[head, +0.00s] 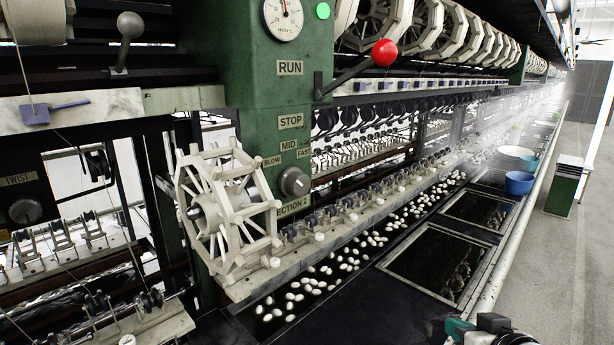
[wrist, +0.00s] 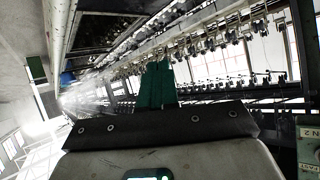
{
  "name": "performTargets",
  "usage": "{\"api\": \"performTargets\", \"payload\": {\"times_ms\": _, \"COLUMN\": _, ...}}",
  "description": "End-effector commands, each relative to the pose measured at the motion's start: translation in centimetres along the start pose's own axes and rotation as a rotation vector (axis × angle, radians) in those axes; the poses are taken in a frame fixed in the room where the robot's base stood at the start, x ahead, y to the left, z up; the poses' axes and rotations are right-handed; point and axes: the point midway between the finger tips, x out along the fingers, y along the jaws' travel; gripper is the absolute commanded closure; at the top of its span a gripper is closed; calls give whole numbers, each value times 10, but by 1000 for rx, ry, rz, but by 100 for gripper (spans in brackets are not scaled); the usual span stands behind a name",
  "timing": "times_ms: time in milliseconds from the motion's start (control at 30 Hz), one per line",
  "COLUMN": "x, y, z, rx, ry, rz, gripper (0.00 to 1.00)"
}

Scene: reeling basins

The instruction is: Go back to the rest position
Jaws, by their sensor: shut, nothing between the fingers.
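My gripper (wrist: 158,68) shows in the wrist view as two dark green fingers side by side, shut with nothing between them. In the head view only part of my gripper (head: 458,328) and wrist shows at the bottom edge, over the dark front of the basins. It is apart from the machine and touches nothing that I can see. Its fingertips are hard to make out in the head view.
A green control post (head: 291,120) carries a red-knobbed lever (head: 384,53) and a dial (head: 295,183). A white reel (head: 228,208) stands beside it. White cocoons (head: 345,256) float in the trough. A blue bowl (head: 519,183) sits farther back.

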Motion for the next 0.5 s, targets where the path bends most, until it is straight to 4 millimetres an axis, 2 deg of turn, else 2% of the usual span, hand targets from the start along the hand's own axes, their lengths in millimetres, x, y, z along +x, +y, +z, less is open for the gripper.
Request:
{"api": "performTargets", "payload": {"times_ms": 33, "x": 1, "y": 2, "z": 40, "rx": 9, "ry": -75, "rz": 10, "gripper": 100}}
{"api": "performTargets", "payload": {"times_ms": 167, "x": -9, "y": 8, "z": 129, "rx": 23, "ry": -261, "rz": 42, "gripper": 100}}
{"api": "performTargets", "payload": {"times_ms": 200, "x": -15, "y": 10, "z": 156, "rx": 27, "ry": -318, "rz": 52, "gripper": 100}}
{"api": "performTargets", "payload": {"times_ms": 267, "x": -26, "y": 13, "z": 196, "rx": 30, "ry": -406, "rz": 68, "gripper": 100}}
{"api": "performTargets", "payload": {"times_ms": 300, "x": -35, "y": 15, "z": 223, "rx": 32, "ry": -466, "rz": 79, "gripper": 100}}
{"api": "performTargets", "payload": {"times_ms": 400, "x": -63, "y": 19, "z": 284, "rx": 34, "ry": -611, "rz": 107, "gripper": 100}}
{"api": "performTargets", "payload": {"times_ms": 500, "x": -94, "y": 24, "z": 334, "rx": 32, "ry": -740, "rz": 134, "gripper": 100}}
